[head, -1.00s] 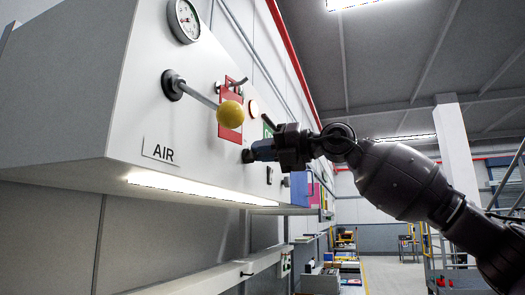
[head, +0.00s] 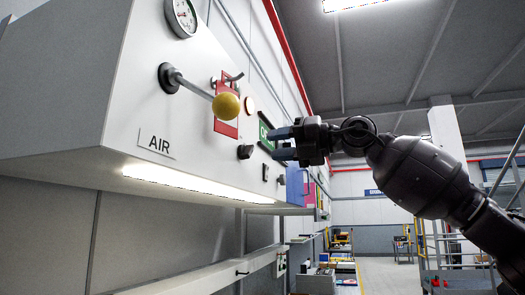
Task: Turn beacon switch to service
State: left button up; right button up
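A small black rotary knob (head: 245,151) sits on the white panel (head: 140,110), right of the lever with the yellow ball; it looks like the beacon switch, but its label and exact setting are too small to read. A round pale lamp (head: 249,106) is above it. My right gripper (head: 277,143) is to the right of the knob, apart from it. Its two blue-grey fingers are spread with nothing between them. My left gripper is not in view.
A lever with a yellow ball (head: 226,105) sticks out from the panel beside a red tag (head: 219,127). A pressure gauge (head: 182,17) is above, an AIR label (head: 157,143) below. A green sign (head: 265,134) is partly behind my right gripper. Open room lies to the right.

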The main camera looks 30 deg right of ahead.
jog(key=b+v, duration=0.1)
jog(key=v, duration=0.5)
dwell(0.6)
